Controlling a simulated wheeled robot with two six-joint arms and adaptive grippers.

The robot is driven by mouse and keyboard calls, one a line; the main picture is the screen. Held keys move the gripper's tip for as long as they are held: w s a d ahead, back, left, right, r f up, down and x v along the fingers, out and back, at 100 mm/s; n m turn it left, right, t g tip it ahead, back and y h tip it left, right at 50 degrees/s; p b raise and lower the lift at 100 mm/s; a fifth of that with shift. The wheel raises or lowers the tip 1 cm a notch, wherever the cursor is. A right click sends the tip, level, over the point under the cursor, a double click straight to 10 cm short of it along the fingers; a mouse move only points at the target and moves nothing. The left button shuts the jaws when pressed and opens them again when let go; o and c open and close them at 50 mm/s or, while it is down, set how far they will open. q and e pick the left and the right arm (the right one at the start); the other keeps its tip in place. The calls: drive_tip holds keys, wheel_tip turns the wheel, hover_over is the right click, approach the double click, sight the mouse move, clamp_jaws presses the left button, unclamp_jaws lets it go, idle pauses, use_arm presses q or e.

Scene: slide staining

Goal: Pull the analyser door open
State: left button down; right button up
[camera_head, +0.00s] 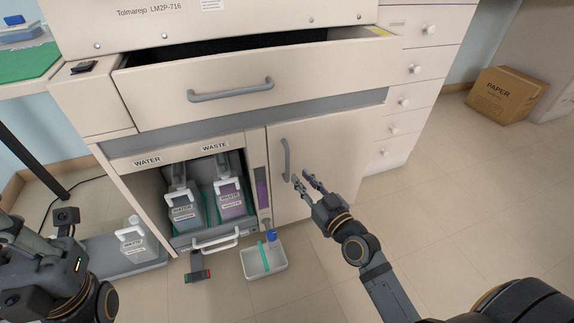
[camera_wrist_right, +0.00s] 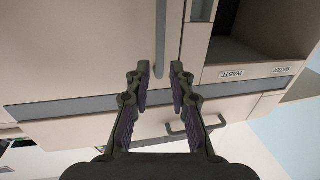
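The analyser door (camera_head: 325,145) is a beige panel at the lower right of the cabinet and looks shut. Its grey vertical handle (camera_head: 286,159) is near the door's left edge. My right gripper (camera_head: 297,179) is open and empty, just in front of the handle and slightly right of it. In the right wrist view the handle (camera_wrist_right: 161,40) lies beyond the two fingertips (camera_wrist_right: 160,72), roughly in line with the gap between them. I see no contact. Part of my left arm shows at the lower left, but its fingers cannot be made out.
A wide drawer (camera_head: 195,98) above the door stands partly out. The open compartment to the left holds a water bottle (camera_head: 182,212) and a waste bottle (camera_head: 231,203). A white tub (camera_head: 265,263) and another bottle (camera_head: 133,243) stand low in front. A cardboard box (camera_head: 502,95) is at right.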

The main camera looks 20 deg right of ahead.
sight(288, 163)
drive_tip(key=b+x, duration=0.1)
drive_tip(key=x, duration=0.7)
drive_tip(key=shift+w+a, duration=0.1)
drive_tip(key=shift+w, duration=0.2)
clamp_jaws()
